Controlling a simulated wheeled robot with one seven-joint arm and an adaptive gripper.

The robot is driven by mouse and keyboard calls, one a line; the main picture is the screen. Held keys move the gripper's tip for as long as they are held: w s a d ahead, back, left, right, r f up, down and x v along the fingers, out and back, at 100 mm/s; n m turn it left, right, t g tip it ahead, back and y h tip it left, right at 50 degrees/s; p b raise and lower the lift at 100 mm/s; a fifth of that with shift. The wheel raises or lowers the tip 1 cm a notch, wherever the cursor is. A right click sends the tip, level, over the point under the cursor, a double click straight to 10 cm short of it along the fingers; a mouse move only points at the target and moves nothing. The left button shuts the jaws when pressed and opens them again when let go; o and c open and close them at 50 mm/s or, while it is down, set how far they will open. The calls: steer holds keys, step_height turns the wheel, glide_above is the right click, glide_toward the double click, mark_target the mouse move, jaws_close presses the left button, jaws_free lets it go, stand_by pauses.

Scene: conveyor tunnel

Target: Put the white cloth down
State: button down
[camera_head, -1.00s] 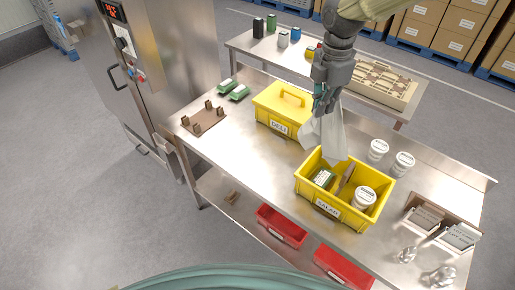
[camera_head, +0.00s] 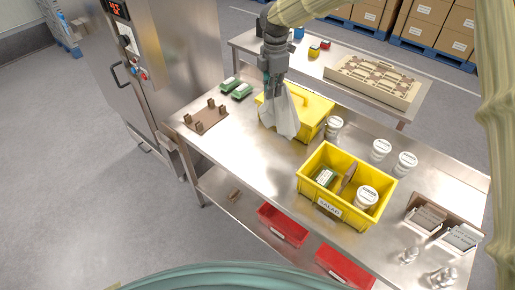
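My gripper (camera_head: 272,84) holds the white cloth (camera_head: 282,115) in the head view. The cloth hangs from the fingers in front of the yellow lidded box (camera_head: 313,108), hiding its label and part of its lid. I cannot tell whether the cloth touches the box or the table. The fingertips are largely hidden by the cloth, but it hangs from them. The steel table (camera_head: 245,165) lies below.
An open yellow SALAD crate (camera_head: 314,197) holds a green pack, a brown divider and a white tub. White tubs (camera_head: 381,149) stand behind it. A brown rack (camera_head: 206,119) and green packs (camera_head: 242,91) are to the left. Bare steel lies between rack and crate.

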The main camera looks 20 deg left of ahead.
steer(key=w+a+f, duration=0.4)
steer(key=a+f, duration=0.1)
steer(key=a, duration=0.2)
steer(key=shift+w+f, duration=0.15)
stand_by(0.3)
steer(key=w+d+m, duration=0.3)
steer(key=w+d, duration=0.7)
steer(key=w, duration=0.4)
glide_toward(232, 159)
step_height(232, 159, down, 6)
steer(key=shift+s+r, duration=0.1)
steer(key=shift+r, duration=0.15)
stand_by(1.0)
steer(key=c, duration=1.2)
jaws_free()
steer(key=shift+c, duration=0.2)
